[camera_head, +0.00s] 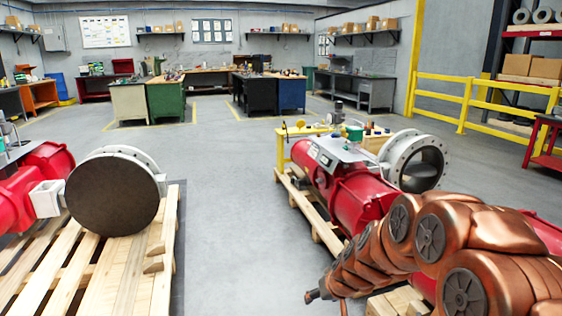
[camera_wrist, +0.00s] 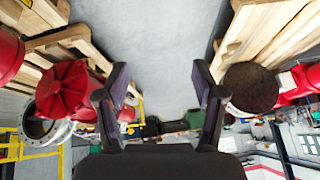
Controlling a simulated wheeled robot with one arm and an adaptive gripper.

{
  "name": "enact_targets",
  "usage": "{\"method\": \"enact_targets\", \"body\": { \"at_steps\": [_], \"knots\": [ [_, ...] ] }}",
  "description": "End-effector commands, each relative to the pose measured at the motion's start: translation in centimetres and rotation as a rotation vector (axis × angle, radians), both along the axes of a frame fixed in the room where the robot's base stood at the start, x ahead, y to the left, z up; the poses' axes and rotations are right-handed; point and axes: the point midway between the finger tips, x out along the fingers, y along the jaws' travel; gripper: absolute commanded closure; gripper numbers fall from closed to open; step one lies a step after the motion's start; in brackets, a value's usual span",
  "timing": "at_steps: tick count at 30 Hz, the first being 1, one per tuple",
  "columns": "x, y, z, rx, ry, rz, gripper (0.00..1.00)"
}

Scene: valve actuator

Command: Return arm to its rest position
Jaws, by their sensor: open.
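My copper-coloured arm (camera_head: 430,240) reaches in from the lower right of the head view, low in front of the right red valve actuator (camera_head: 350,195). My gripper (camera_wrist: 160,85) is open and empty in the wrist view, with its two dark fingers apart and grey floor between them. In the head view only a small dark end of the arm shows at the lower middle, and the fingers cannot be made out there. The right actuator has a grey flanged valve (camera_head: 398,150) at its far end.
A left red actuator (camera_head: 50,165) with a dark round flange (camera_head: 112,195) lies on a wooden pallet (camera_head: 90,275). Bare floor (camera_head: 235,220) runs between the pallets. Yellow railing (camera_head: 466,105) stands at the right; workbenches (camera_head: 205,90) stand at the back.

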Motion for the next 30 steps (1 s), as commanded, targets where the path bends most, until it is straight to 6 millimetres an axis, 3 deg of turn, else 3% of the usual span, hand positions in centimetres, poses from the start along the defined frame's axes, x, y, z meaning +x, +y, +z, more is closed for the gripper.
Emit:
{"method": "enact_targets", "body": {
  "at_steps": [1, 3, 14, 24, 30],
  "knots": [
    [-1.4, 0.3, 2.6, 0.010, 0.017, 0.011, 0.31],
    [-3.5, 0.6, 4.6, 0.020, 0.055, 0.025, 0.31],
    [-15.6, 0.2, 13.5, 0.009, 0.262, 0.047, 0.31],
    [-28.1, -3.0, 20.4, -0.075, 0.470, -0.017, 0.31],
    [-34.9, -5.4, 23.6, -0.141, 0.584, -0.092, 0.31]
  ]
}}
